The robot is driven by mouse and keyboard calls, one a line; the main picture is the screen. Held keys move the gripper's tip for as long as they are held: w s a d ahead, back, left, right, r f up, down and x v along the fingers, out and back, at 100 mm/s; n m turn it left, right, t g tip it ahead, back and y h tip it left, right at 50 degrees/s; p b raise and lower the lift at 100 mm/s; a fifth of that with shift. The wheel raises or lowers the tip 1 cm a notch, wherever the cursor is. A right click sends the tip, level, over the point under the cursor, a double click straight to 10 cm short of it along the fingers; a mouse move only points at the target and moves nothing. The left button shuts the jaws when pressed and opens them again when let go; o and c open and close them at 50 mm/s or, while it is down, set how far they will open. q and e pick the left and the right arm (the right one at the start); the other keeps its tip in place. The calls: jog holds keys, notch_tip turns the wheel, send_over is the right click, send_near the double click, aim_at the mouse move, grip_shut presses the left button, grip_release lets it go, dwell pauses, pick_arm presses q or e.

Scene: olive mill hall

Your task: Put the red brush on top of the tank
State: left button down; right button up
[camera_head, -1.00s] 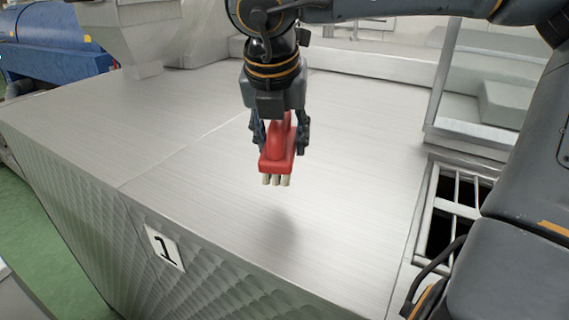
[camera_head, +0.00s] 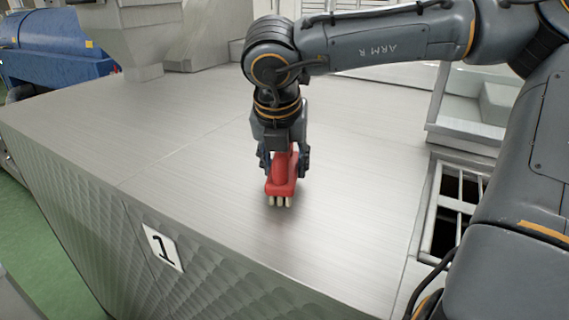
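The red brush (camera_head: 281,186) has pale bristle tufts pointing down. My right gripper (camera_head: 284,163), on the arm that comes in from the right, is shut on the brush's handle from above. The brush is upright over the tank's flat brushed-metal top (camera_head: 345,215), with its bristles at or just above the surface; I cannot tell whether they touch. My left gripper is not in view.
A barred opening (camera_head: 455,205) with a metal frame lies to the right of the tank top. A metal hopper (camera_head: 128,35) stands at the back left, beside a blue machine (camera_head: 55,62). The tank top around the brush is clear.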

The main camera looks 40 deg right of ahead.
jog(key=o, duration=1.1)
jog(key=shift+d+f, duration=0.1)
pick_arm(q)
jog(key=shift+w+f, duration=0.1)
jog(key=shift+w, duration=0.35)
pick_arm(e)
jog(key=shift+r+p, duration=0.3)
jog(key=shift+p, duration=0.1)
jog(key=b+v, duration=0.3)
jog(key=v, duration=0.7)
jog(key=shift+r, duration=0.25)
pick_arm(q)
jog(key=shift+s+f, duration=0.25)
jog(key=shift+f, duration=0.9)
pick_arm(e)
jog(key=shift+s+a+r, duration=0.1)
jog(key=shift+a+r, duration=0.2)
jog(key=shift+r, duration=0.25)
